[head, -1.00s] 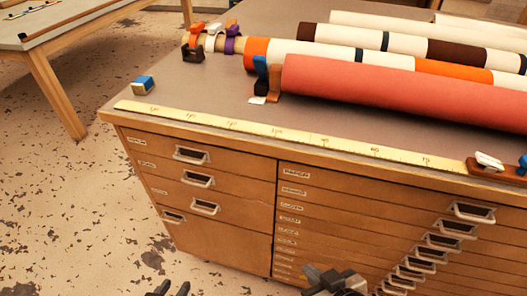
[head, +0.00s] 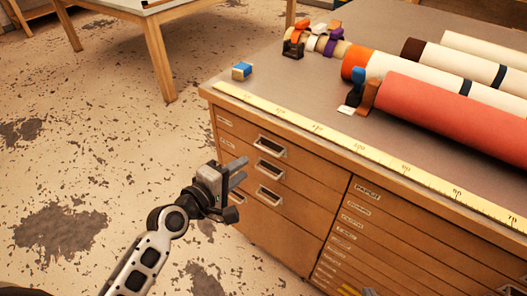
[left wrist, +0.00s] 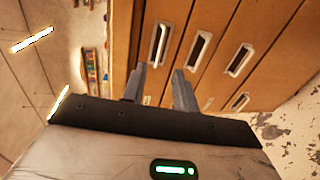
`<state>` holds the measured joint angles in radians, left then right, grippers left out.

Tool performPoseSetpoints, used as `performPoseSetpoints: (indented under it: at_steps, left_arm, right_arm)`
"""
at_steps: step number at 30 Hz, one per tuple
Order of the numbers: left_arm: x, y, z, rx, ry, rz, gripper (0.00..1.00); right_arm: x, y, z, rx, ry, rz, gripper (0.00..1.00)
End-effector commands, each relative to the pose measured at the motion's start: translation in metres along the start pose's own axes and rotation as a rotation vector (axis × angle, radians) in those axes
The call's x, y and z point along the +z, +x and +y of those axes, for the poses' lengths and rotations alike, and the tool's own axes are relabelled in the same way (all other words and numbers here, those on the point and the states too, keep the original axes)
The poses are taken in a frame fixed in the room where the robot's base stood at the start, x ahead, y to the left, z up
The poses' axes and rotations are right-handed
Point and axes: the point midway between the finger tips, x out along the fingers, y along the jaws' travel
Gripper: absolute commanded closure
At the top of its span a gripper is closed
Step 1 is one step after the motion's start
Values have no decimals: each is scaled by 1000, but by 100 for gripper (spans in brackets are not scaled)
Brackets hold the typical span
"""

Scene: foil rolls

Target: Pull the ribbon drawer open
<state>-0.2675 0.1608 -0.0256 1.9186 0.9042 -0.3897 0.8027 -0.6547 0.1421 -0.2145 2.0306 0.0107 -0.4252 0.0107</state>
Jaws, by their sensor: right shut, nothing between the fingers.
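The wooden cabinet's left column of drawers (head: 305,188) has small labels I cannot read, so I cannot tell which is the ribbon drawer. Pale metal pulls show at the top (head: 270,146), below it (head: 268,170) and lower (head: 268,195); these drawers look shut. My left gripper (head: 240,172) is open and empty, in front of this column at its left side, apart from the pulls. In the left wrist view its fingers (left wrist: 160,88) point toward the drawer fronts, with several pulls (left wrist: 198,50) beyond. Only a dark tip of my right gripper (head: 369,292) shows at the bottom edge.
Foil rolls (head: 440,118), a yellow ruler (head: 330,138), ribbon spools (head: 318,42) and a blue block (head: 242,70) lie on the cabinet top (head: 290,85). Shallow labelled drawers (head: 400,235) fill the right. The floor at left (head: 100,150) is clear; another table (head: 150,15) stands behind.

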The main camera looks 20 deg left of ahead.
Motion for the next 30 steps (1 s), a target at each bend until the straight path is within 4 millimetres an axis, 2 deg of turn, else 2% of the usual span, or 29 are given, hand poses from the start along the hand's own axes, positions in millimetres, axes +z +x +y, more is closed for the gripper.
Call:
performPoseSetpoints:
  at_steps: [1,6,12,18,27,30]
  left_arm:
    - [-1,12,1,3,-2,1,71]
    - [0,49,1,1,1,-1,71]
    - [0,82,-1,0,1,0,71]
    - [0,96,-1,-2,3,0,71]
    - [0,97,-1,-2,3,0,71]
    - [0,97,-1,-2,3,0,98]
  right_arm:
    - [0,0,0,1,0,-1,100]
    - [3,0,1,2,0,-7,100]
    - [6,1,1,2,0,-11,100]
    - [7,0,0,1,1,-13,100]
    - [4,-1,1,0,-3,-7,100]
    - [4,-1,1,-1,-4,-7,100]
